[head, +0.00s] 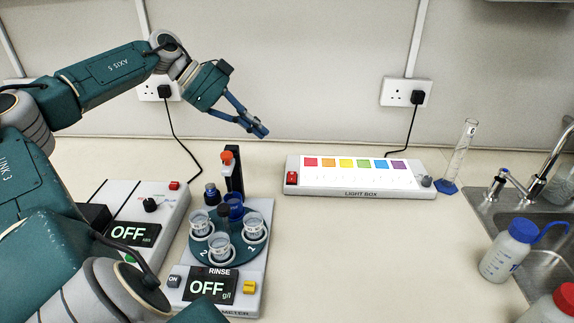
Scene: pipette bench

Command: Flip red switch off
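A red switch (291,178) sits at the left end of the white light box (350,190), whose row of coloured squares looks bright. A second, smaller red switch (174,185) is on the back right corner of the white device (138,198) at the left; that device's display reads OFF. My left gripper (260,130) is in the air, above and left of the light box switch in the picture, touching nothing. Its blue fingers come together at the tips and hold nothing. My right gripper is not in view.
A meter (252,285) with several cups on a round teal holder (228,257) stands at front centre; its display reads OFF. A measuring cylinder (459,155), a sink (485,210) and a wash bottle (508,250) are at the right. The bench in front of the light box is clear.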

